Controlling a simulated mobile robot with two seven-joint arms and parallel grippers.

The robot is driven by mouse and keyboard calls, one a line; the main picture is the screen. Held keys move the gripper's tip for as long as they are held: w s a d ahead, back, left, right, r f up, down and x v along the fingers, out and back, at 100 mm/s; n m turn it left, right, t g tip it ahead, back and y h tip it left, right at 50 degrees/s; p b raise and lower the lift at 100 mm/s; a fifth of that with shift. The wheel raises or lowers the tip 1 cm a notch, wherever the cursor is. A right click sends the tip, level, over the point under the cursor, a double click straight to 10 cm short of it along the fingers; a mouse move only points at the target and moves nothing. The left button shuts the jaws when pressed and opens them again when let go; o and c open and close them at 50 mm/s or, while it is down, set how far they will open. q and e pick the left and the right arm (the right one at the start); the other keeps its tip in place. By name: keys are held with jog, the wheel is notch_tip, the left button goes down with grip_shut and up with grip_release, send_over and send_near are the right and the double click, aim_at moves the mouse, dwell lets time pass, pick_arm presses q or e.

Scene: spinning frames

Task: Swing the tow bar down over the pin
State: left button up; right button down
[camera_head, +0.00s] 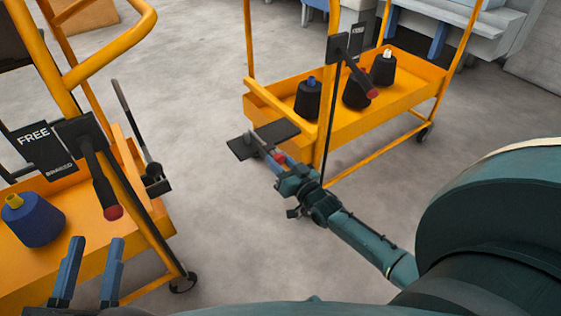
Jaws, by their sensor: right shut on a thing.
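A thin dark bar (132,120), apparently the tow bar, stands raised and tilted beside the left cart, its lower end at a dark bracket (156,182). A dark plate (277,131) juts from the right cart's near corner. A small grey piece (249,139) at the plate may be the pin; it is too small to be sure. My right gripper (279,161) is beside this plate, shut on a small red part between its fingers. My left gripper (90,262) is at the lower left, its two fingers apart and empty, in front of the left cart.
The left yellow cart (100,262) carries a blue cone, a FREE/BRAKED sign and a red-tipped lever (98,182). The right yellow cart (400,120) carries dark cones and another red-tipped lever (357,75). Bare floor (205,90) lies between the carts. Pale machinery stands behind.

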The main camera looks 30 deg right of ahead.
pick_arm(q)
jog(key=shift+f, duration=0.15)
pick_arm(e)
jog(key=shift+s+a+f+g, duration=0.1)
jog(key=shift+s+f+g, duration=0.1)
jog(key=shift+f, duration=0.35)
jog(key=shift+s+f+g, duration=0.1)
jog(key=shift+s+f, duration=0.05)
jog(key=shift+f, duration=0.35)
jog(key=c, duration=1.5)
grip_release()
jog(key=shift+o, duration=1)
jog(key=shift+f, duration=0.15)
jog(key=o, duration=0.3)
jog(key=shift+w+r, duration=0.1)
jog(key=shift+r, duration=0.25)
pick_arm(q)
jog(key=shift+w+f, duration=0.1)
jog(key=p, duration=0.2)
jog(key=y+p, duration=0.1)
jog(key=p, duration=0.1)
jog(key=shift+a+f+g+y+p, duration=0.3)
jog(key=shift+a, duration=0.1)
pick_arm(e)
jog(key=s+d, duration=0.1)
jog(key=s, duration=1.2)
jog(key=shift+d, duration=0.15)
